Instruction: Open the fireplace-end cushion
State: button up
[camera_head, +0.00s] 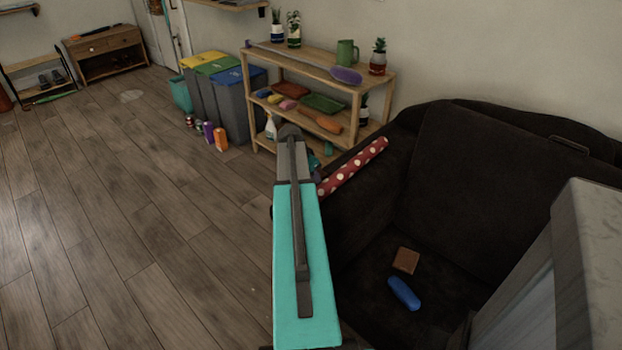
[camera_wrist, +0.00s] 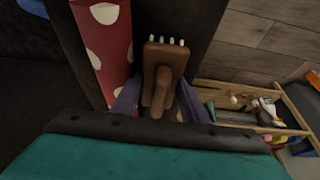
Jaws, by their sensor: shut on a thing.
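A dark sofa or armchair stands at the right in the head view, with a dark back cushion (camera_head: 470,170) leaning upright and a dark seat (camera_head: 370,290) below it. I cannot tell which cushion is the fireplace-end one; no fireplace is clearly seen. My gripper (camera_wrist: 158,100) is at the sofa's arm, its purple fingers on either side of a brown brush-like thing (camera_wrist: 163,62) with white tips, and is shut on it. In the head view my arm hides most of the gripper and this thing.
A red, white-dotted roll (camera_head: 353,166) lies along the sofa arm, beside the gripper. A brown block (camera_head: 406,260) and a blue object (camera_head: 404,293) lie on the seat. A wooden shelf (camera_head: 330,81) stands behind; bins (camera_head: 227,105) are farther left. Floor at left is clear.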

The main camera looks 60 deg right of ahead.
jog(key=shift+f, duration=0.15)
jog(key=o, duration=0.7)
jog(key=shift+o, duration=0.2)
jog(key=v, duration=1.2)
jog(key=shift+r, duration=0.2)
jog(key=shift+f, duration=0.1)
